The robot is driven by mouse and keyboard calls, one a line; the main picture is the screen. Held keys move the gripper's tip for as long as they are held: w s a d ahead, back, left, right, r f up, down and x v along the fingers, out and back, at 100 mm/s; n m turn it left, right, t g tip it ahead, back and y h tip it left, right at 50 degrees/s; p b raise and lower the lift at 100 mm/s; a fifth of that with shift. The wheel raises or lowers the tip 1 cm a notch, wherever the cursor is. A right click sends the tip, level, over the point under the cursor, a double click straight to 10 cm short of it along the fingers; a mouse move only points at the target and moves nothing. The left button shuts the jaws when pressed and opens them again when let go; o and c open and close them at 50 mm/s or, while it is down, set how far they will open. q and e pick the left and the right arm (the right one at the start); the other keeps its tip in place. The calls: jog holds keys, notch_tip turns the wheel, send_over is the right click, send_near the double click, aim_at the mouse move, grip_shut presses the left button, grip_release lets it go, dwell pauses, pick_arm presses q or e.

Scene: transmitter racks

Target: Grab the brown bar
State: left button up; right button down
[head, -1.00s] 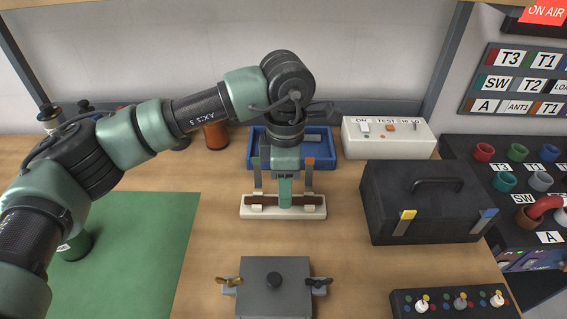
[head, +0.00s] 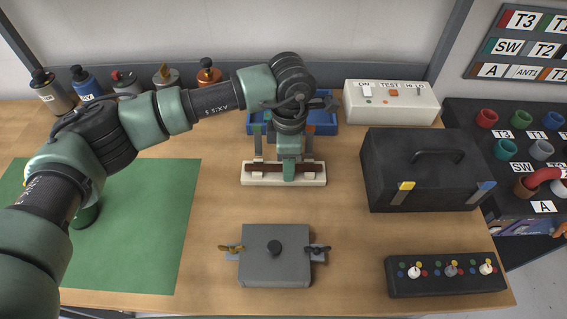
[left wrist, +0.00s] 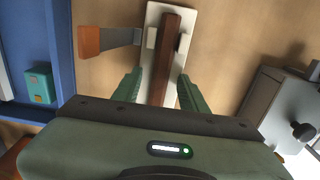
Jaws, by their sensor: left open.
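The brown bar (head: 261,169) lies across a white holder (head: 316,180) on the bench, in metal clips. My left gripper (head: 290,174) points down over its middle, and a green finger hides part of the bar. In the left wrist view the bar (left wrist: 164,58) runs between the two open green fingers (left wrist: 160,88), with a gap on each side. The jaws are not closed on it. Metal levers rise behind the holder, one with an orange end (left wrist: 88,39). My right gripper is not in view.
A blue tray (head: 324,128) is behind the holder. A black case (head: 420,185) stands close on the right. A grey box with wing nuts (head: 270,265) is in front. A white switch box (head: 400,105) is at the back. The green mat (head: 150,220) at left has free room.

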pick_arm(q)
grip_shut()
